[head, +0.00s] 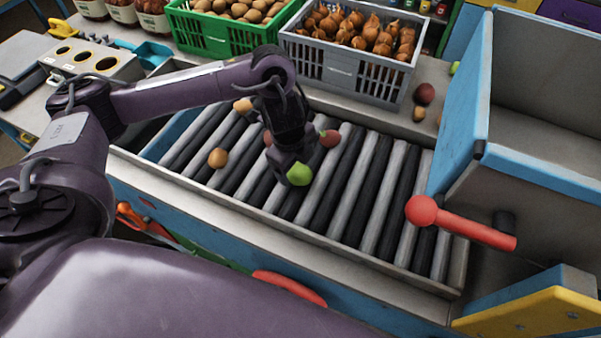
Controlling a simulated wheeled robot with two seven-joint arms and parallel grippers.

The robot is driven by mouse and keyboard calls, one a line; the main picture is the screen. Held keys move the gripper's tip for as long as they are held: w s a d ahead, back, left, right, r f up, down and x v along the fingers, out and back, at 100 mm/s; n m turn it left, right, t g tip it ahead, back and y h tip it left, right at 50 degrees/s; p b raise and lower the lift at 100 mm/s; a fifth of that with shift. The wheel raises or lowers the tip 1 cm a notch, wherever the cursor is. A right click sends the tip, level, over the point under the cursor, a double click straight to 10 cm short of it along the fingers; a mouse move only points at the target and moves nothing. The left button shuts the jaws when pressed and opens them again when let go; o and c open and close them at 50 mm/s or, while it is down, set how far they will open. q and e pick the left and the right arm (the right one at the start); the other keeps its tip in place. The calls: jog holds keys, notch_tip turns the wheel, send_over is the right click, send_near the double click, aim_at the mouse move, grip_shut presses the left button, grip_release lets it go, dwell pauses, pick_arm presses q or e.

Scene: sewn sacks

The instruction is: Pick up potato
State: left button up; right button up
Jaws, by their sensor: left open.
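My left gripper (289,174) points down over the roller conveyor (345,190), just behind a green round item (299,175). It is open; I cannot tell whether the green item is between its fingers or only beside them. A round brown item (218,158), potato or onion, lies on the rollers to the left of the gripper. A tan, potato-like item (243,105) lies farther back, partly behind my arm. The green crate (205,38) at the back holds many potatoes (236,10). My right gripper is out of view.
A reddish item (330,138) lies right of the gripper. A grey crate (345,75) of onions stands behind the conveyor. A blue-edged chute (465,120) and red handle (460,222) bound the right side. The right-hand rollers are clear.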

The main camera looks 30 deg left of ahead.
aim_at(298, 170)
pick_arm(q)
notch_tip(298, 170, down, 3)
jog(key=shift+d+r+b, duration=0.1)
jog(key=shift+b, duration=0.3)
jog(key=shift+w+f+b, duration=0.35)
jog(key=shift+f+b, duration=0.05)
jog(key=shift+f, duration=0.5)
jog(key=shift+c, duration=0.9)
jog(key=c, duration=1)
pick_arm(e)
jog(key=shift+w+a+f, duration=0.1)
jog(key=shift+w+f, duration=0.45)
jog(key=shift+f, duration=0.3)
